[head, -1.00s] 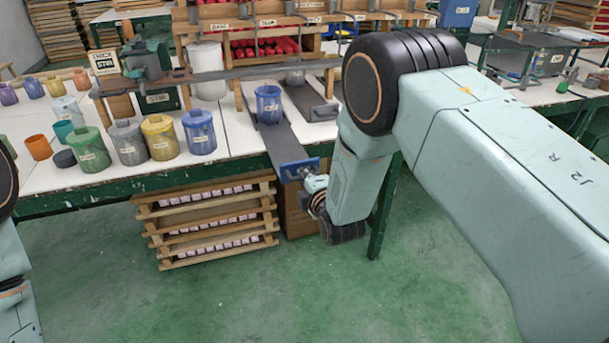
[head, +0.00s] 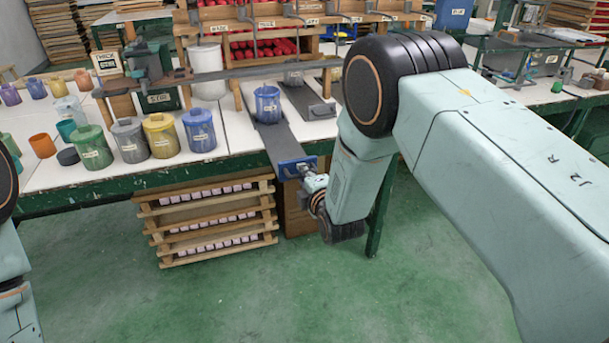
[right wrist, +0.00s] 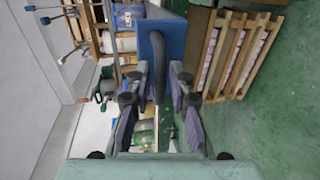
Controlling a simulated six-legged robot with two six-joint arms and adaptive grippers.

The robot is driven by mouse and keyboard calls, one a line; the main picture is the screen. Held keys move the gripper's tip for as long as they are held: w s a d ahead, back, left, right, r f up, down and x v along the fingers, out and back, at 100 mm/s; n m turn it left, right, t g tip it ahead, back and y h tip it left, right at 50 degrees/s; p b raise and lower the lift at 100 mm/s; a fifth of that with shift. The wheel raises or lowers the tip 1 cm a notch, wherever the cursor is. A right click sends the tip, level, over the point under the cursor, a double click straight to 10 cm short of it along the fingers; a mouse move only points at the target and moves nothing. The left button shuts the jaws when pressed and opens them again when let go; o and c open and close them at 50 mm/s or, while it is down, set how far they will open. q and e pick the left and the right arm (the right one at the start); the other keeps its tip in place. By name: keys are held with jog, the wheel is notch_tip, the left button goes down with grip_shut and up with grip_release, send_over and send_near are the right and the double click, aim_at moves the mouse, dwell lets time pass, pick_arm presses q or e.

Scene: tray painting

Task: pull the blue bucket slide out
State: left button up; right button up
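The blue bucket (head: 267,106) stands upright on a long grey slide (head: 279,143). The slide has a blue front plate (head: 290,169) at its near end, just past the table's front edge. In the right wrist view the plate (right wrist: 173,45) carries a dark curved handle (right wrist: 157,65). My right gripper (right wrist: 157,88) is at this handle, with one finger on each side of it and gaps that still seem to show. It also appears at the plate in the head view (head: 307,178). My left gripper is out of view; only part of that arm shows.
Lidded green (head: 91,148), grey (head: 130,140), yellow (head: 160,135) and blue (head: 199,130) pots stand left of the slide. Another grey slide (head: 305,100) lies to its right. A wooden crate stack (head: 205,222) stands below the table. The green floor in front is clear.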

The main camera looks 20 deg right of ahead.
jog(key=shift+w+f, duration=0.2)
jog(key=shift+w, duration=0.05)
jog(key=v, duration=1.2)
jog(key=shift+r, duration=0.2)
jog(key=shift+s+a, duration=0.1)
jog(key=shift+s, duration=0.1)
jog(key=s+d+f+m+g, duration=0.2)
jog(key=s+f+m+g, duration=0.5)
jog(key=s+f+m, duration=0.5)
jog(key=s+f+m+g, duration=0.3)
jog(key=s+g, duration=0.1)
jog(key=s, duration=0.8)
jog(key=s+d+f+m+g, duration=0.1)
jog(key=s+f+m+g, duration=0.2)
jog(key=s, duration=0.9)
jog(key=shift+s+d+f+m+g+h, duration=0.3)
jog(key=shift+s+f+m+g, duration=0.1)
jog(key=shift+f+g, duration=0.35)
